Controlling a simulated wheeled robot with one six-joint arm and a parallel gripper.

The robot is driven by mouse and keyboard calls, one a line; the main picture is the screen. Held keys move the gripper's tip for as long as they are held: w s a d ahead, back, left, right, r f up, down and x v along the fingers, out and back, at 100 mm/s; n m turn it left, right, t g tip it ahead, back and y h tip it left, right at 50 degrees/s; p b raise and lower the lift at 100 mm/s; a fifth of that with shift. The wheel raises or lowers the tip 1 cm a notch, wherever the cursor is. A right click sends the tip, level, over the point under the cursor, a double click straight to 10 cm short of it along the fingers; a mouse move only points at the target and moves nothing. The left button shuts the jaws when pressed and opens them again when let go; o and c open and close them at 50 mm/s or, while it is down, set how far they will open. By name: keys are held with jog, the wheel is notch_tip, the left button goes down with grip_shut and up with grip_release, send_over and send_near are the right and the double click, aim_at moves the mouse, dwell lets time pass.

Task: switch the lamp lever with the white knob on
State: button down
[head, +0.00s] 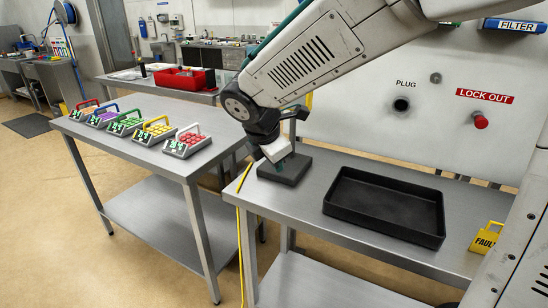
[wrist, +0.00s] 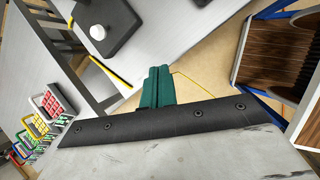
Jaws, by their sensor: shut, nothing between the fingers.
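A dark grey box (head: 296,166) sits on the near steel table, partly hidden behind my gripper in the head view. In the wrist view, a white knob (wrist: 98,32) shows on top of a dark box (wrist: 118,18), at the upper left. In the head view I cannot make out the knob; my gripper may cover it. My gripper (head: 281,165) points down by the box in the head view. In the wrist view its green fingers (wrist: 157,84) are together and empty, to the lower right of the knob and apart from it in the picture. I cannot tell whether the lever is on.
A black tray (head: 385,205) lies right of the box. A yellow FAULT tag (head: 486,237) stands at the table's right. A red LOCK OUT button (head: 481,121) and a PLUG socket (head: 400,104) are on the back panel. Several coloured-handled units (head: 125,122) stand on the left table.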

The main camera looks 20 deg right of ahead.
jog(key=w+a+r+n+t, duration=0.1)
jog(key=w+r+n+t, duration=0.1)
jog(key=w+n, duration=0.3)
jog(key=n, duration=0.3)
jog(key=shift+w+a+r, duration=0.15)
jog(key=shift+a+r, duration=0.05)
jog(key=shift+a, duration=0.05)
jog(key=w+d+r+x, duration=0.1)
jog(key=w+x, duration=0.1)
jog(key=x, duration=1.1)
jog(key=shift+r, duration=0.35)
